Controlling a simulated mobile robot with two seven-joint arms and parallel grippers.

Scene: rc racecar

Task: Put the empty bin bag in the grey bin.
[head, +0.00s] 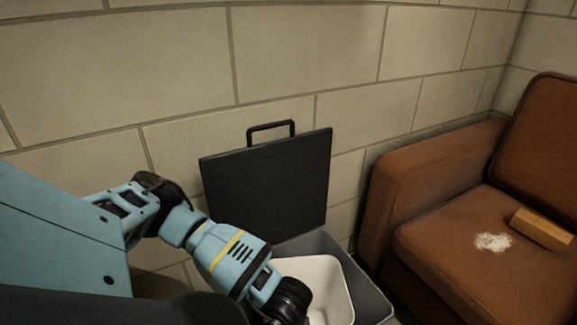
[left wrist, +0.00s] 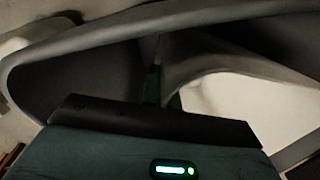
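The grey bin (head: 364,283) stands low against the wall with its dark lid (head: 268,180) raised. A white, rounded-corner inner bucket or liner (head: 337,283) shows inside it. My left arm reaches down over the bin, and its wrist covers the bin's near left part; the fingertips are hidden in the head view. In the left wrist view, my left gripper (left wrist: 160,88) is down at the grey rim (left wrist: 60,50), beside the white interior (left wrist: 235,110). Its dark fingers are only partly visible, and I cannot tell what is between them. I cannot make out a bin bag. My right gripper is not in view.
A brown leather sofa (head: 405,180) stands to the right of the bin. On its seat lie a tan block (head: 542,230) and a patch of white powder or crumbs (head: 492,242). A block wall (head: 300,60) rises close behind the bin and its lid.

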